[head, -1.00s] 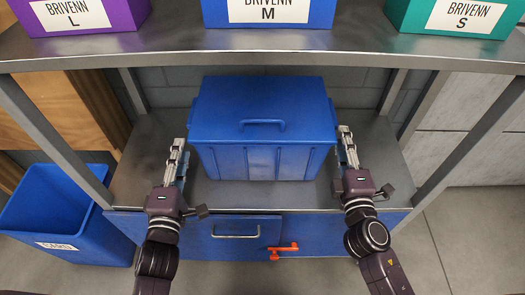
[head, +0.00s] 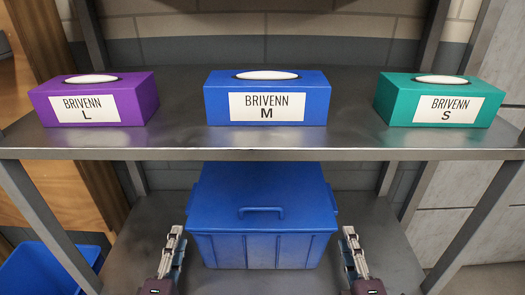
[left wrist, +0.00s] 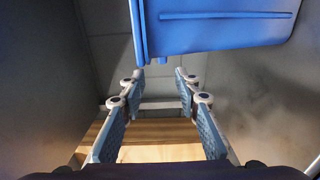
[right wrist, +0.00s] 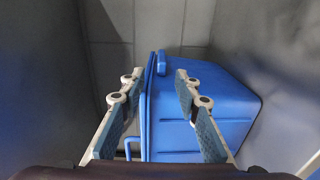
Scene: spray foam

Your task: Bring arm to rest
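A blue lidded box (head: 262,205) with a front handle sits on the lower shelf. My left gripper (head: 176,232) is just left of the box; my right gripper (head: 348,233) is just right of it. In the left wrist view, my left gripper (left wrist: 158,75) has its fingers apart and empty, with the blue box (left wrist: 215,28) beyond them. In the right wrist view, my right gripper (right wrist: 160,78) also has its fingers apart. The box (right wrist: 225,110) shows behind and between them; I cannot tell whether a finger touches it.
Purple (head: 135,95), blue (head: 310,85) and green (head: 395,100) glove boxes labelled L, M and S stand on the upper shelf (head: 265,140), above my grippers. Shelf posts (head: 45,220) flank the lower shelf. A blue bin (head: 45,270) stands at lower left.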

